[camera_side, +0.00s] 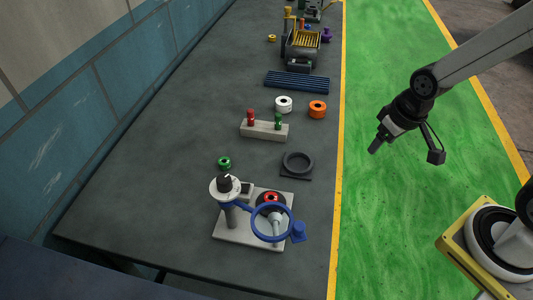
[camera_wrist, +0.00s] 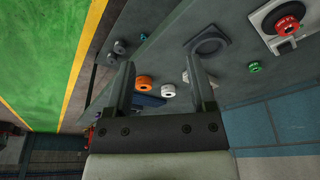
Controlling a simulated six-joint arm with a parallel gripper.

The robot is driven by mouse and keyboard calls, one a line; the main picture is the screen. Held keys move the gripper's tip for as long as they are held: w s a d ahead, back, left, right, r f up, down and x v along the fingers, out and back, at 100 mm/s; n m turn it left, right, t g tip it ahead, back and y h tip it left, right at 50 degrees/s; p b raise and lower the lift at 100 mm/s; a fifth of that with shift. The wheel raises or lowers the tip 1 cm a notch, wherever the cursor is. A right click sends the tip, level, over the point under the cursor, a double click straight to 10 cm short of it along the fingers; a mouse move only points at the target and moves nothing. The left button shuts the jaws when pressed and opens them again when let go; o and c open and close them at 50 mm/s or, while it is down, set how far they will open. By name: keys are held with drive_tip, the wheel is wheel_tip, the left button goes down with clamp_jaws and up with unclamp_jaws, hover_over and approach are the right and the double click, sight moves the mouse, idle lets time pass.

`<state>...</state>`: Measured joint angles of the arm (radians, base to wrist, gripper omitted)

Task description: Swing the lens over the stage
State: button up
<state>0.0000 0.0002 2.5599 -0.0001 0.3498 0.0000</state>
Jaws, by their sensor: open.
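The lens is a blue ring (camera_side: 252,226) on a blue arm from a grey post (camera_side: 231,216), with a blue handle (camera_side: 298,231) at its right. In the side view the ring partly overlaps the near edge of the stage, a dark disc (camera_side: 261,206) bearing a red ring (camera_side: 271,197). Whether it is centred above the disc I cannot tell. The red ring also shows in the wrist view (camera_wrist: 287,25); the blue lens is not clear there. My gripper (camera_side: 375,148) is open and empty, high over the green floor side, well apart from the lens.
A pale block (camera_side: 264,131) with red and green pegs, a dark round fixture (camera_side: 297,163), a green ring (camera_side: 224,162), and white (camera_side: 283,104) and orange (camera_side: 317,109) rings stand on the bench. A blue slatted rack (camera_side: 297,82) lies farther back. The bench's left side is clear.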

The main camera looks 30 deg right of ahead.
sight(304, 224)
drive_tip(key=w+a+f+n+t+y, duration=0.5)
drive_tip(key=w+a+n+y, duration=0.15)
drive_tip(key=a+n, duration=0.4)
drive_tip(key=s+a+r+n+g+y, duration=0.1)
drive_tip(key=s+a+n+g+y, duration=0.1)
drive_tip(key=s+a+y, duration=0.1)
drive_tip(key=s+a+r+n+g+y, duration=0.1)
drive_tip(key=s+a+n+g+y, duration=0.1)
drive_tip(key=s+a+y, duration=0.1)
drive_tip(key=s+a+r+n+g+y, duration=0.1)
drive_tip(key=s+a+n+g+y, duration=0.2)
drive_tip(key=s+a+y, duration=0.1)
drive_tip(key=shift+s+y, duration=0.75)
drive_tip(key=shift+s, duration=0.15)
drive_tip(key=shift+a, duration=0.1)
drive_tip(key=a, duration=0.7)
drive_tip(key=shift+w+a, duration=0.2)
drive_tip(key=shift+a, duration=0.1)
